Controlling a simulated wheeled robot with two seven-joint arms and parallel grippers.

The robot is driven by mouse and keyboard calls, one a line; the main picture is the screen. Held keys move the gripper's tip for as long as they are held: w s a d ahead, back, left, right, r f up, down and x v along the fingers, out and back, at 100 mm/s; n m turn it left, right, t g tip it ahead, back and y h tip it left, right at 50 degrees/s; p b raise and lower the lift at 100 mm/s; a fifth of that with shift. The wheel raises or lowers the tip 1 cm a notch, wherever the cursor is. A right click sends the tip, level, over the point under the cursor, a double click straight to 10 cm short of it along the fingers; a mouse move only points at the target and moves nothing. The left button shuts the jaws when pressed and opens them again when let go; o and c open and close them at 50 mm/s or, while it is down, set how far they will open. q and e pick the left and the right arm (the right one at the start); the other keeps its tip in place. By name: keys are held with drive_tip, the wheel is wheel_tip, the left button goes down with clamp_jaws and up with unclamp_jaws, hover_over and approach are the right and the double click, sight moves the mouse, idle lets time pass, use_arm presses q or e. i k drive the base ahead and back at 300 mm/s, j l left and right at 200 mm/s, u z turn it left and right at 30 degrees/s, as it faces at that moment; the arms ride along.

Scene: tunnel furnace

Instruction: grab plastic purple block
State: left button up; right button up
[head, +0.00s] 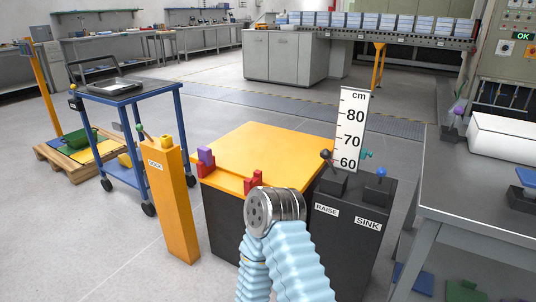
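A small purple block (206,156) sits at the left corner of the yellow top (265,148) of a dark box. It rests on or against a red piece (206,169); I cannot tell exactly how they join. Another red piece (253,182) stands at the near edge of the yellow top. My pale blue sleeved arm with a round metal joint rises from the bottom middle, in front of the box. No gripper fingers show for either arm.
An orange post (172,200) stands left of the box. A dark control stand (350,225) with levers and a height scale (350,130) stands right of it. A blue cart (115,95) is at the left. A grey table (490,185) is at the right.

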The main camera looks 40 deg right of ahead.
sight(204, 153)
drive_tip(key=z, duration=0.8)
